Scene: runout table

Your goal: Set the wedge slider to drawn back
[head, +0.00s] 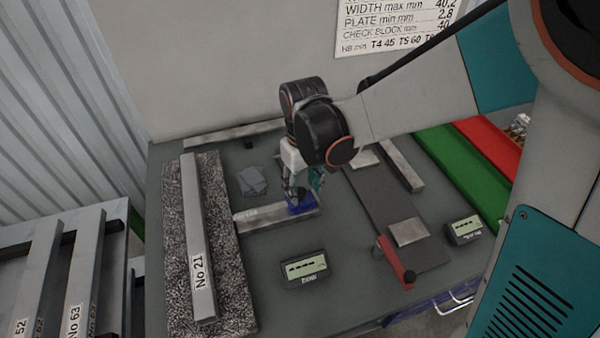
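A short pale metal bar (268,220) lies on the grey table, with small dark lettering at its left end. A blue piece (300,208) sits near its right end; it looks like the wedge slider, but I cannot be sure. My gripper (302,192) points down right at the blue piece, with its fingertips over or around it. The fingers partly hide the piece. I cannot tell whether they touch it or are closed on it.
On the left, a long bar marked No 21 (198,240) lies on a speckled slab (240,290). Two small displays (306,268) (465,230) stand on the table (345,300). A dark plate (385,205) with a red piece (395,262) lies right of my gripper.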

